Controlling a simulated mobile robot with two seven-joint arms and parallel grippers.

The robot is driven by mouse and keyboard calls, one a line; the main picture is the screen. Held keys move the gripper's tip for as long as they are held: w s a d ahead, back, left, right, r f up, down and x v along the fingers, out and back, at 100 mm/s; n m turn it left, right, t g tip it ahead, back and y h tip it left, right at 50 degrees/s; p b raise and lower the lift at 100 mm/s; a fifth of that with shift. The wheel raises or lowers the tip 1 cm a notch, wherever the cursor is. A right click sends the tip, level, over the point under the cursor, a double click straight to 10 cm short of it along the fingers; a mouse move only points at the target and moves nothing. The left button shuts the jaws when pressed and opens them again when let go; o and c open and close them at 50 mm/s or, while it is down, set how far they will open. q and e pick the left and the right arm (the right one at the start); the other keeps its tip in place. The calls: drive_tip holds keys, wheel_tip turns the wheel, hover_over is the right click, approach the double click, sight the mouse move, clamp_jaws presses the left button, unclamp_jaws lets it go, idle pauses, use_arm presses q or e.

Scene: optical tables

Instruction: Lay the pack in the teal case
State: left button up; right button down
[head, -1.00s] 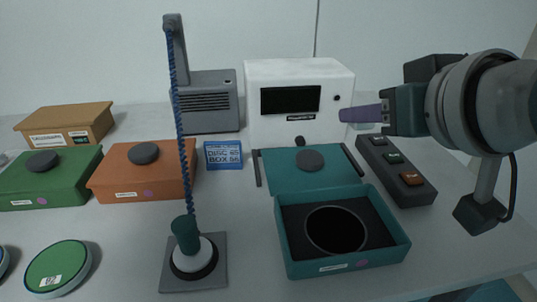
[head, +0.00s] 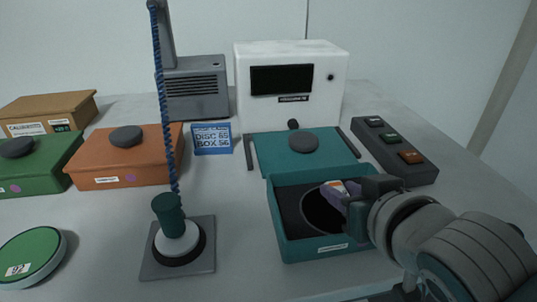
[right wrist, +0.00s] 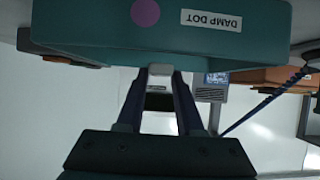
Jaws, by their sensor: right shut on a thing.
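The open teal case (head: 300,250) stands right of centre in the head view, its lid (head: 275,158) folded back. Inside is a black lining with a round recess (head: 318,212). My right gripper (head: 343,190) reaches in from the right over the case opening. It is shut on a small white and orange pack (head: 333,187), held over the recess; whether it touches the lining I cannot tell. My left gripper is not in view.
An orange case (head: 122,170) and a green case (head: 30,170) stand at left. A stand with a blue coiled cord (head: 165,100) rises in front. A dark button box (head: 400,155) lies right of the teal case. A white instrument (head: 290,110) stands behind.

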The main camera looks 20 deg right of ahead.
drive_tip(key=shift+f+b, duration=0.3)
drive_tip(key=shift+f, duration=1.05)
drive_tip(key=shift+f, duration=0.1)
drive_tip(key=c, duration=0.5)
unclamp_jaws()
drive_tip(key=shift+c, duration=0.2)
drive_tip(key=shift+s+r, duration=0.1)
drive_tip(key=shift+r, duration=0.15)
drive_tip(key=s+a+r+n+g+y+p, duration=0.1)
drive_tip(key=s+a+r+n+g, duration=0.1)
drive_tip(key=s, duration=0.7)
drive_tip(key=s+a+r+n+g+y+p, duration=0.1)
drive_tip(key=s+a+r+n+g+y, duration=0.1)
drive_tip(key=s+g, duration=0.4)
drive_tip(key=s+a, duration=0.1)
drive_tip(key=s, duration=0.3)
drive_tip(key=shift+s+a+n, duration=0.2)
drive_tip(key=shift+a+n, duration=0.1)
drive_tip(key=shift+a, duration=0.1)
